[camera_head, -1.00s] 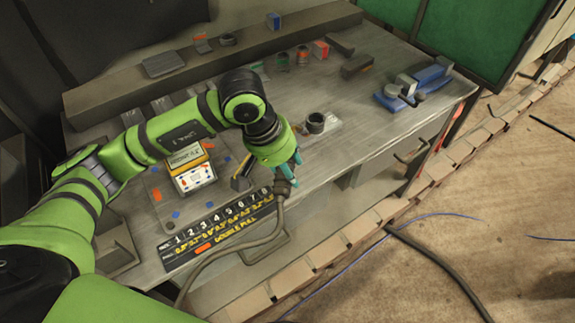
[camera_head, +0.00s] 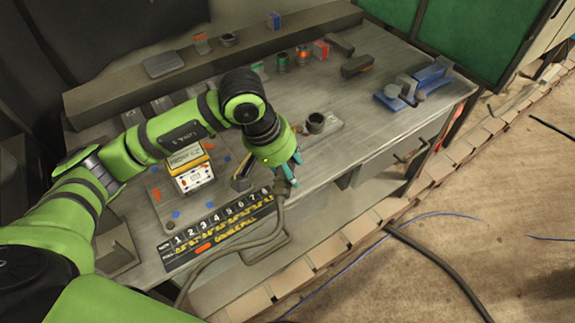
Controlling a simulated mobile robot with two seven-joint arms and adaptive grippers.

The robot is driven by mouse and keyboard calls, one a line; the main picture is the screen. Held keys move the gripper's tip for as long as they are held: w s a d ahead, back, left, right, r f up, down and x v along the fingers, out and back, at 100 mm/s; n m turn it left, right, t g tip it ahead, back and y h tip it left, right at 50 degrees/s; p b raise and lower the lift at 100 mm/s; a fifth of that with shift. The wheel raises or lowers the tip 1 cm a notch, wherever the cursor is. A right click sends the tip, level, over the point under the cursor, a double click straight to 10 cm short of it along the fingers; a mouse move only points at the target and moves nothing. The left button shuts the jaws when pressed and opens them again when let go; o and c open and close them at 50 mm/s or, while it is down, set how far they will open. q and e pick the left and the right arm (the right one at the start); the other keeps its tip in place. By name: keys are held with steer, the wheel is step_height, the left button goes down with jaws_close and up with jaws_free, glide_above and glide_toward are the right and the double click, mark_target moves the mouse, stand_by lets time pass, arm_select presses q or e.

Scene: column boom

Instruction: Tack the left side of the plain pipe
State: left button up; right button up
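My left arm reaches in from the left over the workbench. Its gripper (camera_head: 291,170) has teal fingers pointing down near the front edge. They close around the dark end of a cabled tool, apparently a torch (camera_head: 282,188), whose hose (camera_head: 243,244) runs down to the left. The tool's tip is hidden. A short dark pipe piece (camera_head: 315,123) stands on a light plate right of the gripper, apart from it. Other short ring-like pieces stand farther back: one with a green band (camera_head: 283,62), one with a red band (camera_head: 303,56). I cannot tell which is the plain pipe. My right gripper is out of view.
A boxed meter (camera_head: 190,170) stands left of the gripper, behind a numbered chart strip (camera_head: 217,226). A blue clamp-like fixture (camera_head: 413,86) is at the right end. Dark blocks (camera_head: 357,65) lie at the back. The bench's right middle is clear.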

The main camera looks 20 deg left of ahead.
arm_select(q)
steer(key=shift+r, duration=0.15)
steer(key=shift+s+a+r+p, duration=0.15)
steer(key=shift+s+r+p, duration=0.4)
steer(key=shift+r, duration=0.7)
steer(key=shift+s+a+r+p, duration=0.1)
steer(key=shift+s+r+p, duration=0.45)
steer(key=shift+r, duration=0.75)
steer(key=shift+s+a+r+p, duration=0.15)
steer(key=shift+s+r+p, duration=0.4)
steer(key=shift+r, duration=0.7)
steer(key=shift+w, duration=0.1)
